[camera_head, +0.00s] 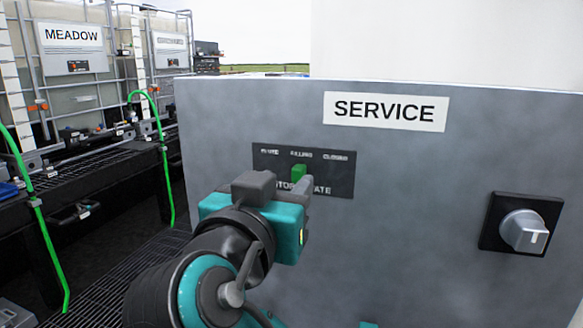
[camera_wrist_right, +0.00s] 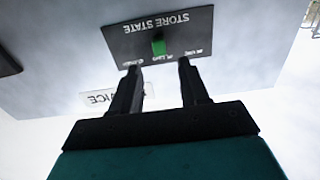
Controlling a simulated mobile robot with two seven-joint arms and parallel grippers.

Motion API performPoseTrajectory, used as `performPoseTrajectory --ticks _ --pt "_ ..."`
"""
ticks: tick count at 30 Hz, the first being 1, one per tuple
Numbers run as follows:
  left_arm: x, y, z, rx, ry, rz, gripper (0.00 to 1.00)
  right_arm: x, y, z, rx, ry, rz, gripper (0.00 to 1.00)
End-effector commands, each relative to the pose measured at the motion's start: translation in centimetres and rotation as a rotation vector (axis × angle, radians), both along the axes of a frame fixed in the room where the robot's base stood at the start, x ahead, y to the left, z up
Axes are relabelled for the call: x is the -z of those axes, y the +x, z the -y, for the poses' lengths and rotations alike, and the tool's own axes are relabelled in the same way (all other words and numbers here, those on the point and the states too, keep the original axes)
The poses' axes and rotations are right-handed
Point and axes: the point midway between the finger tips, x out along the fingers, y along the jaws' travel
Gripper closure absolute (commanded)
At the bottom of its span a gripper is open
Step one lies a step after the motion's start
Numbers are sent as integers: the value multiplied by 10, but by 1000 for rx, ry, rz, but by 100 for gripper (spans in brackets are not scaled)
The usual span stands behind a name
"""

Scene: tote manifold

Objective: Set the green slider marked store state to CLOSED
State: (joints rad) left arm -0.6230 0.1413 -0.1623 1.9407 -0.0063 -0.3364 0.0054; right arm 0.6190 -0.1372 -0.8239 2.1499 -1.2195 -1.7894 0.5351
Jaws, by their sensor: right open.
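The green slider (camera_head: 299,172) stands out from a dark panel (camera_head: 340,182) on the grey cabinet. It sits below the middle of three labels, which looks like FILLING; CLOSED is the label to its right. My right gripper (camera_head: 298,186) is in front of the panel at the slider, hiding part of the STORE STATE lettering. In the right wrist view, which is upside down, the open fingers (camera_wrist_right: 158,66) point at the panel, with the slider (camera_wrist_right: 158,46) in line with the gap, just beyond the tips. Contact cannot be told. My left gripper is not in view.
A grey rotary knob (camera_head: 524,231) on a black plate juts out at the right of the cabinet. A SERVICE sign (camera_head: 386,111) is above the panel. At the left are caged tanks, one marked MEADOW (camera_head: 73,36), and green hoses (camera_head: 46,226). The cabinet face between panel and knob is clear.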

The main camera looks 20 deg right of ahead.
Motion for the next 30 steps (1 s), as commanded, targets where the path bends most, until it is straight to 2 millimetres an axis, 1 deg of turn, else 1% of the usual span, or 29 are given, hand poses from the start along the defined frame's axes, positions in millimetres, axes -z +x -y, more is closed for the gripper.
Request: performPoseTrajectory --ticks 1,3,6,9,13,20,23,30 --pt "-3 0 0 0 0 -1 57 -2 9 6 4 -6 1 55" --pt "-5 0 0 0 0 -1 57 -2 18 13 4 -3 1 55" --pt "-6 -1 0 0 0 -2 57 -1 30 20 2 -4 0 55" --pt "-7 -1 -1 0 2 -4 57 -1 37 25 0 -2 0 55" --pt "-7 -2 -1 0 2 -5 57 0 42 28 0 -1 1 55" --pt "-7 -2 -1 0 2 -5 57 0 42 28 -1 1 1 55" --pt "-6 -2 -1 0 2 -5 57 0 42 28 -1 -1 1 63" --pt "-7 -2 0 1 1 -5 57 0 42 28 -1 0 0 86"
